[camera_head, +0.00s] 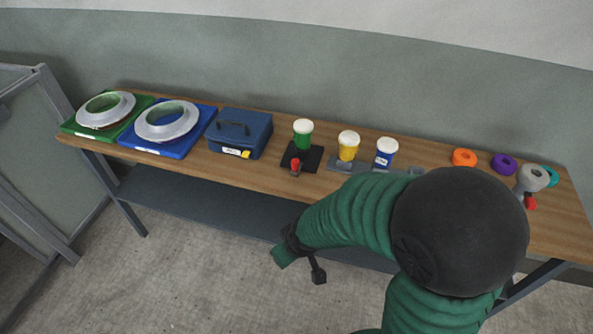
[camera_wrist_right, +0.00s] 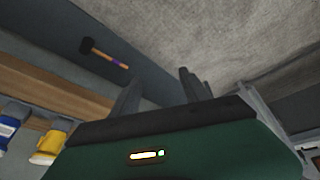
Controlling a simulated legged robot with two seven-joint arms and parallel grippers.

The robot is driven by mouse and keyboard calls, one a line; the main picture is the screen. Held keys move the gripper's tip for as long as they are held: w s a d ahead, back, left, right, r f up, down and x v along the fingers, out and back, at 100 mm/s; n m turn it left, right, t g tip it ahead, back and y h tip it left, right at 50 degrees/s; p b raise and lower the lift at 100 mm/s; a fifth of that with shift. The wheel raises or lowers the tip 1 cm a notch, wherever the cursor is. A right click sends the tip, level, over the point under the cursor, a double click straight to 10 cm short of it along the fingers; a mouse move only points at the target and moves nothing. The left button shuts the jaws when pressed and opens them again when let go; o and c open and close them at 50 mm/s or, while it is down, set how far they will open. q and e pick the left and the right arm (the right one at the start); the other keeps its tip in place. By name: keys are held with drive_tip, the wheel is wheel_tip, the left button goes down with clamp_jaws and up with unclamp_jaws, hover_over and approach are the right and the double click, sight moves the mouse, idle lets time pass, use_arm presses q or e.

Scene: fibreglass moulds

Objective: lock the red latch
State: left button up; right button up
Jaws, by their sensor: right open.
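A small upright red piece (camera_head: 295,165), which looks like the red latch, stands on a black base plate (camera_head: 313,158) on the bench, in front of a green can (camera_head: 303,132) with a white lid. It is too small to tell whether it is locked. My right gripper (camera_head: 302,264) hangs in front of the bench edge, below and apart from the red piece. In the right wrist view its jaws (camera_wrist_right: 190,92) are open and empty, with the lower shelf and floor beyond. The red piece does not show there. My left gripper is not in view.
The wooden bench (camera_head: 205,168) also holds ring moulds on green and blue trays, a blue box (camera_head: 240,133), a yellow can (camera_head: 348,146) and a blue can (camera_head: 386,152). Coloured tape rolls lie at the right. A hammer (camera_wrist_right: 103,53) lies on the lower shelf. My arm hides part of the bench.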

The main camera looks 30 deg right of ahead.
drive_tip(key=w+d+f+n+t, duration=0.1)
drive_tip(key=w+d+n+t, duration=0.1)
drive_tip(key=w, duration=0.1)
drive_tip(key=w+d+f+n+t+h+b, duration=0.1)
drive_tip(key=w+d+f+n+t, duration=0.1)
drive_tip(key=w+d, duration=0.1)
drive_tip(key=w+d+f+n+t+b, duration=0.1)
drive_tip(key=w+d+f+n+t, duration=0.1)
drive_tip(key=w+d, duration=0.1)
drive_tip(key=shift+w, duration=0.45)
drive_tip(key=c, duration=0.9)
drive_tip(key=d+n+t, duration=0.1)
drive_tip(key=n, duration=0.1)
drive_tip(key=w+d+n+t+b, duration=0.1)
drive_tip(key=n+t, duration=0.1)
drive_tip(key=shift+w+d+r+h, duration=0.1)
drive_tip(key=shift+d+r+h, duration=0.05)
drive_tip(key=shift+d+h, duration=0.2)
clamp_jaws()
drive_tip(key=r+n+t, duration=0.1)
drive_tip(key=n, duration=0.1)
drive_tip(key=s+d+r+n+t+b, duration=0.1)
drive_tip(key=n+t, duration=0.1)
drive_tip(key=s+r+n+t, duration=0.1)
drive_tip(key=n+t, duration=0.1)
drive_tip(key=shift+s+d+r, duration=0.15)
drive_tip(key=shift+s+d, duration=0.1)
drive_tip(key=shift+d, duration=0.05)
